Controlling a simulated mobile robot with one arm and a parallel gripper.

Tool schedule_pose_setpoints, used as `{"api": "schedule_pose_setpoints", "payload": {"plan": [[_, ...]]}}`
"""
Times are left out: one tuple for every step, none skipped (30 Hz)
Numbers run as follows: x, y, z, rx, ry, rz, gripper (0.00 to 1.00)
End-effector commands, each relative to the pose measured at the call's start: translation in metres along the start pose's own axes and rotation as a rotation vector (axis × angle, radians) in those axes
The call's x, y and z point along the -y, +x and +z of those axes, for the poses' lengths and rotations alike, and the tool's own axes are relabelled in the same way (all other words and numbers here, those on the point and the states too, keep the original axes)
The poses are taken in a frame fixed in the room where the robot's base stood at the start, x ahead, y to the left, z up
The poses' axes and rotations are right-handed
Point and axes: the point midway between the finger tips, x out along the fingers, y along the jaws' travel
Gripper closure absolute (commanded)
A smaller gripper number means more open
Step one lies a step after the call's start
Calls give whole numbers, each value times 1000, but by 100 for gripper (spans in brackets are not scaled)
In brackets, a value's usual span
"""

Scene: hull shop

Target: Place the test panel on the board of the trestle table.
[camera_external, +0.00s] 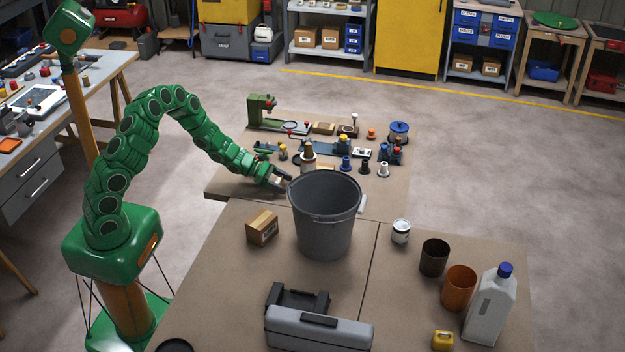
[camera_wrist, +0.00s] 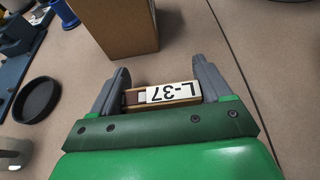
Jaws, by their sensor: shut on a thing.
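My gripper (camera_external: 281,180) is low over the brown board (camera_external: 232,183) of the table, just left of the grey bucket. In the wrist view my gripper (camera_wrist: 160,72) has its two grey fingers on either side of a small wood-edged piece with a white face marked L-37, which I take to be the test panel (camera_wrist: 172,93). The fingers are shut on it. The lettering is upside down in this view. In the outside view the held piece is too small to make out clearly. I cannot tell whether it touches the board.
A grey bucket (camera_external: 325,218) and a cardboard box (camera_external: 262,228) stand close by; a cardboard box (camera_wrist: 115,25) rises just beyond my fingertips. Several tools and spools crowd the board's far part. A toolbox (camera_external: 318,330), cans and a jug (camera_external: 490,308) stand nearer.

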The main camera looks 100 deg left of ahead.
Motion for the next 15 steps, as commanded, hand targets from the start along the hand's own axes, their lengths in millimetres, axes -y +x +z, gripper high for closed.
{"api": "schedule_pose_setpoints", "payload": {"plan": [[0, 1, -1, 0, 0, 0, 51], [0, 1, -2, 0, 0, 0, 51], [0, 1, -2, 0, 0, 0, 21], [0, 1, -2, 0, 0, 0, 16], [0, 1, -2, 0, 0, 0, 11], [0, 1, -2, 0, 0, 0, 5], [0, 1, -2, 0, 0, 0, 1], [0, 1, -2, 0, 0, 0, 0], [0, 1, -2, 0, 0, 0, 0], [0, 1, -2, 0, 0, 0, 0], [0, 1, -2, 0, 0, 0, 0], [0, 1, -2, 0, 0, 0, 0], [0, 1, -2, 0, 0, 0, 0], [0, 1, -2, 0, 0, 0, 0], [0, 0, -1, 0, 0, 0, 0]]}}
